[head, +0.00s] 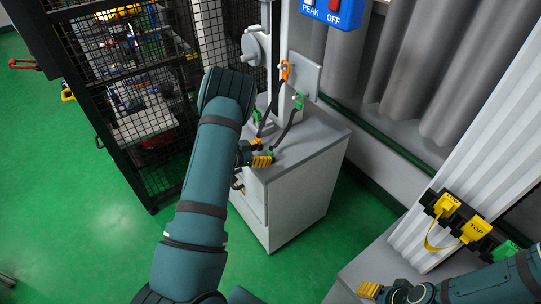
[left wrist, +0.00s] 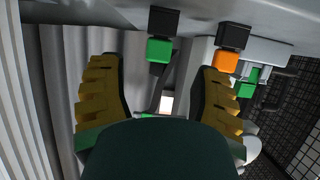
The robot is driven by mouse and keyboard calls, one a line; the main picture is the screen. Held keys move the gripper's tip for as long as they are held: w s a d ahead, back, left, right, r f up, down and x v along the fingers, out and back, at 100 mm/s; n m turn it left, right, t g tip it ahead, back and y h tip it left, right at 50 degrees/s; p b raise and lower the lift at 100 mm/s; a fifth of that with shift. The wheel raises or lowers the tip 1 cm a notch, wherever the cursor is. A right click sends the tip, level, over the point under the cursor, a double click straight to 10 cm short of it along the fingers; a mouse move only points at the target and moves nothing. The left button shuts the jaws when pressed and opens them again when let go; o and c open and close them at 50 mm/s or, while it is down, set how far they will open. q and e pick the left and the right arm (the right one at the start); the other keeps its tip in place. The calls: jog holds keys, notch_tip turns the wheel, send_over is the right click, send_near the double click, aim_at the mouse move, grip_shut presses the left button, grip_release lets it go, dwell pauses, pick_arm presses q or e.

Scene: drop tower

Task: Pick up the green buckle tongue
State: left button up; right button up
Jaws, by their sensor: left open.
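A green buckle piece (left wrist: 159,50) with a black block shows in the left wrist view, between the lines of my left fingers. An orange one (left wrist: 227,62) with a black block is to its right. In the head view small green (head: 271,152) and orange (head: 256,143) pieces sit at the cabinet top's near edge, with black straps rising from them. My left gripper (head: 262,161) is open there, its yellow fingers (left wrist: 158,70) apart with nothing held. I cannot tell whether it touches the green piece. My right gripper (head: 369,290) is at the lower right, its opening unclear.
The grey cabinet (head: 305,165) carries a column; upper straps end at an orange hook (head: 285,70) and a green hook (head: 298,101). A black mesh cage (head: 110,95) stands left. Yellow tags (head: 475,230) hang at right.

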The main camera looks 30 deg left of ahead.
aim_at(269, 152)
pick_arm(q)
jog(key=shift+b+x, duration=0.4)
jog(key=shift+x, duration=1.75)
jog(key=shift+d+r, duration=0.1)
jog(key=shift+d, duration=0.05)
jog(key=c, duration=0.9)
